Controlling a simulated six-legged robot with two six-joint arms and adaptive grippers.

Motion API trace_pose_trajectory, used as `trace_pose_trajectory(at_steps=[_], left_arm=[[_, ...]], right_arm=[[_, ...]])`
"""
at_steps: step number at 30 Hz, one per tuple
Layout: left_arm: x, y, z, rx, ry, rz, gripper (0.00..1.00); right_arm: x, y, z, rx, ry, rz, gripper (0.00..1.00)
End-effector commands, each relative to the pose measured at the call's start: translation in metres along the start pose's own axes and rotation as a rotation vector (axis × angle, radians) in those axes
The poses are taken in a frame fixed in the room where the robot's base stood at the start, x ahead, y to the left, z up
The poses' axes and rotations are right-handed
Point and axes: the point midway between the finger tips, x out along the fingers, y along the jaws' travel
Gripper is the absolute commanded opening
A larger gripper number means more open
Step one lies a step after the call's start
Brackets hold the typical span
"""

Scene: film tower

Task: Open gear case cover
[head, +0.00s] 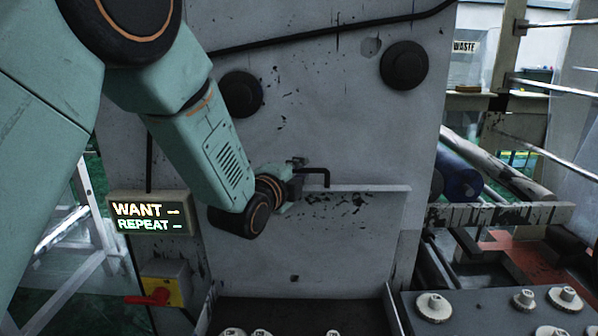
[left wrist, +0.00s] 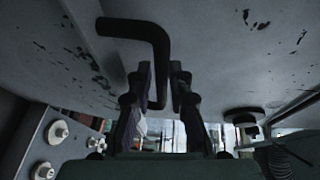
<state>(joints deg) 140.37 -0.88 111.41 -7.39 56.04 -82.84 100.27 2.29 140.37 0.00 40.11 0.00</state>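The gear case cover appears as a worn grey metal face (head: 350,240) below a pale horizontal edge (head: 375,188) in the head view; its full outline is hard to tell. A black bent handle (head: 315,171) stands at the left end of that edge. My left gripper (head: 297,176) is at the handle. My right gripper is not in view.
Two black round knobs (head: 241,94) (head: 404,65) sit on the upper panel. A lit sign (head: 150,214) and a red-and-yellow switch (head: 160,292) are at left. Grey blocks with white knobs (head: 434,307) stand at lower right, beside rollers (head: 457,176).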

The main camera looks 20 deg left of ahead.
Motion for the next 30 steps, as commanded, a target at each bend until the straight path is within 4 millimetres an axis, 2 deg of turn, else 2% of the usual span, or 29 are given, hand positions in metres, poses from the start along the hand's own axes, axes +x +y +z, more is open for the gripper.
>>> trace_pose_trajectory(at_steps=[1, 6, 24, 30], left_arm=[[0.000, 0.000, 0.000, 0.000, 0.000, 0.000, 0.12], [0.000, 0.000, 0.000, -0.001, -0.001, 0.000, 0.00], [-0.001, 0.000, 0.000, 0.000, 0.000, -0.002, 0.00], [-0.006, 0.007, -0.003, 0.014, 0.002, -0.034, 0.00]], right_arm=[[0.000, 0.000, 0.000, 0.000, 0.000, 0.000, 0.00], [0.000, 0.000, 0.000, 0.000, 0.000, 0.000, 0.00], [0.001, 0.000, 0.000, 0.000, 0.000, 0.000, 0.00], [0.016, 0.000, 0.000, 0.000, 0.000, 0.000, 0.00]])
